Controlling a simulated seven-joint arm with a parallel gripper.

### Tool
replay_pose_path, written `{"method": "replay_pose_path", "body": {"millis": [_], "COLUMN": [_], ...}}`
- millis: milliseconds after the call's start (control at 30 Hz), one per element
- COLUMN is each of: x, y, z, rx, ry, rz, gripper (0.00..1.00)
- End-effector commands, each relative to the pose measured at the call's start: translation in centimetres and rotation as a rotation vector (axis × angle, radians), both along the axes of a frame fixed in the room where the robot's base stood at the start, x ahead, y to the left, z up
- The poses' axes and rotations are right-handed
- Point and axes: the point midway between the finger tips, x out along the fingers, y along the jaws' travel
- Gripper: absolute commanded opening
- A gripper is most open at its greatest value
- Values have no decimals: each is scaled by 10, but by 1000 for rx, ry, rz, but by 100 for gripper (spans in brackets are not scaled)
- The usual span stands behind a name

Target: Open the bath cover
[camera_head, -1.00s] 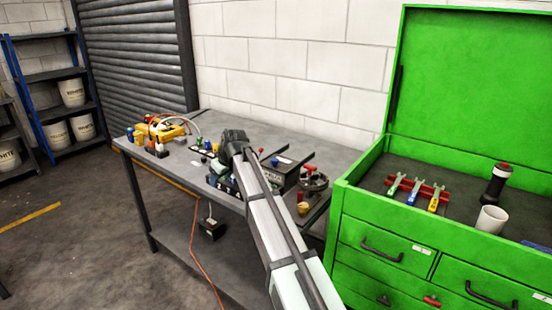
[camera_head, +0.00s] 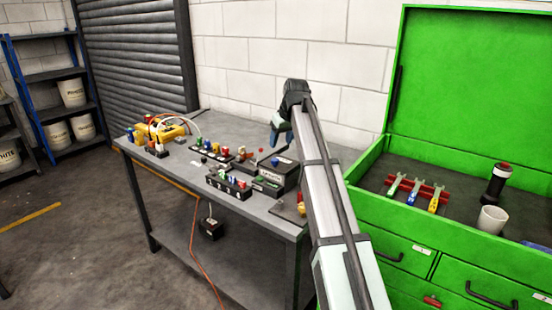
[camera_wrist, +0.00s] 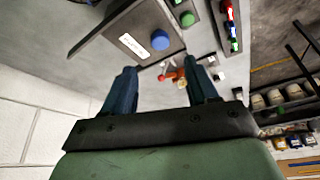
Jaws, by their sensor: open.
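A dark box (camera_head: 271,181) with a white label stands at the right end of the workbench. I take its flat top panel with a blue knob (camera_head: 275,161) to be the bath cover; it appears to lie down flat. The wrist view shows a dark panel with a white label (camera_wrist: 133,45) and the blue knob (camera_wrist: 160,40) beyond my fingertips. My gripper (camera_head: 275,140) is raised above the back of the box, fingers pointing down. Its two fingers (camera_wrist: 159,70) are apart, with nothing between them. My arm hides the right side of the box.
The bench (camera_head: 245,208) also carries a block with coloured pegs (camera_head: 229,184), a second peg rack (camera_head: 212,150) and a yellow device (camera_head: 167,132). A green tool chest (camera_head: 385,220) with a raised lid stands close on the right. A block wall is behind.

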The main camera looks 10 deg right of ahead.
Motion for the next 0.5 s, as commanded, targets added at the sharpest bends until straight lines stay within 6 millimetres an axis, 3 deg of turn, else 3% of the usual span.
{"method": "replay_pose_path", "body": {"millis": [200, 500], "x": [14, 29], "y": [6, 12], "z": [-38, -76], "rx": [0, 0], "ry": [2, 0], "rz": [1, 1], "gripper": [58, 58]}}
